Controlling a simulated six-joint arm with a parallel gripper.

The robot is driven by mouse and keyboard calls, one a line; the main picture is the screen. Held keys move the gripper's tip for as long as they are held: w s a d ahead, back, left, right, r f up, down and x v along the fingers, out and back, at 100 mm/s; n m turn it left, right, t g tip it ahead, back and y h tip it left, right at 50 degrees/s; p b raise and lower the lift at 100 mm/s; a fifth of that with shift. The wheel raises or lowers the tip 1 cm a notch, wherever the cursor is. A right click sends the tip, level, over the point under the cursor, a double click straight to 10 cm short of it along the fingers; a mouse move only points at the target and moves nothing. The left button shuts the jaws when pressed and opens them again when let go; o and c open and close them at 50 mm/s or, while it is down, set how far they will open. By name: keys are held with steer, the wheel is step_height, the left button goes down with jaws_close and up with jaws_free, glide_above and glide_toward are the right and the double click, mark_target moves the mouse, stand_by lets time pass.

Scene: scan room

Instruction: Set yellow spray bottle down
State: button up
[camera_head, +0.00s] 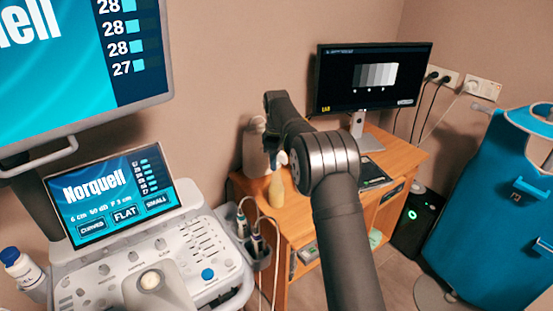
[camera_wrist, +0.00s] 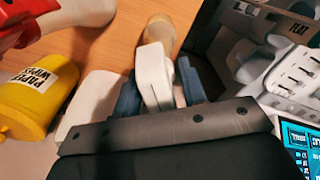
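The yellow spray bottle (camera_head: 277,192) is upright at the left part of the wooden desk, with its pale yellow body below my gripper (camera_head: 273,153). I cannot tell whether its base touches the desk. In the wrist view its white spray head (camera_wrist: 154,75) sits between the two blue fingers of my gripper (camera_wrist: 160,88), which look closed against it. Part of the yellow body (camera_wrist: 162,32) shows beyond the head. My arm hides some of the desk in the head view.
The wooden desk (camera_head: 300,232) carries a monitor (camera_head: 370,78) at the back. In the wrist view, a yellow paper wipes tub (camera_wrist: 38,100) and a red-and-white item (camera_wrist: 25,22) are near the bottle. The ultrasound console (camera_head: 150,262) stands left of the desk.

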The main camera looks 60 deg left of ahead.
steer(key=shift+o, duration=0.9)
step_height(320, 180, up, 17)
steer(key=o, duration=0.7)
steer(key=shift+r, duration=0.2)
steer(key=shift+c, duration=0.2)
